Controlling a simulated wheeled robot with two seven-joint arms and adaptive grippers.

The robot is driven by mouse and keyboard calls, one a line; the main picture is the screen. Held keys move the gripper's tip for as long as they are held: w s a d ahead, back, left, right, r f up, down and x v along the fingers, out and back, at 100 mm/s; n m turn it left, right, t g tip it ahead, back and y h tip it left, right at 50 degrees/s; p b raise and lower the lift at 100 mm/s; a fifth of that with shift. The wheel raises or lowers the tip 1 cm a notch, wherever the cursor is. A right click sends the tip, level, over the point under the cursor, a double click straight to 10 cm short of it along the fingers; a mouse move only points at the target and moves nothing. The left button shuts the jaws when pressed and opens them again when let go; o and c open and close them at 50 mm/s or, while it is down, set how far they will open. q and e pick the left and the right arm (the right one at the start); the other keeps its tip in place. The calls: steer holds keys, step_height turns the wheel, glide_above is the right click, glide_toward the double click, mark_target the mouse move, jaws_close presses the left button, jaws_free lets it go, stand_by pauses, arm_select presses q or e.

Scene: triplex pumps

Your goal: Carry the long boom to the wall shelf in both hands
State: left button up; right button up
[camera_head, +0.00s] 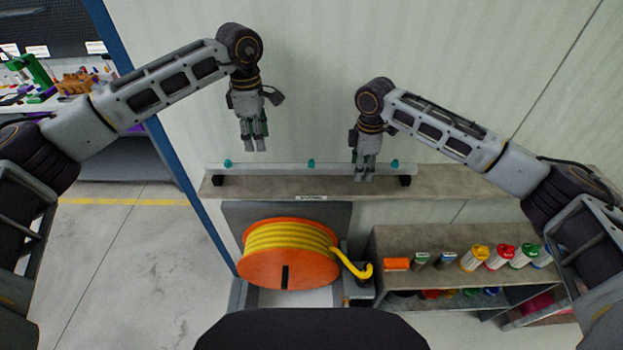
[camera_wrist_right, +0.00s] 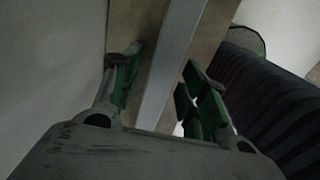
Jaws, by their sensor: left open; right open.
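The long boom (camera_head: 265,169) is a straight grey bar with small teal knobs along it. It lies level along the wall shelf (camera_head: 460,182), with a black block under each end. My left gripper (camera_head: 254,150) is open and empty, pointing down just above and behind the boom, left of its middle. My right gripper (camera_head: 364,178) is open at the boom's right part. In the right wrist view the boom (camera_wrist_right: 174,62) runs between the two spread green-padded fingers (camera_wrist_right: 160,85), with gaps visible on both sides.
Below the shelf stands an orange reel (camera_head: 265,272) with yellow hose. To its right a lower rack (camera_head: 400,240) holds several bottles and cans. A blue post (camera_head: 180,165) stands at the left, with a cluttered workbench (camera_head: 85,105) beyond. The floor at left is clear.

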step_height(320, 180, up, 11)
steer(key=shift+r, duration=0.2)
stand_by(0.5)
steer(key=shift+s+f, duration=0.1)
stand_by(0.5)
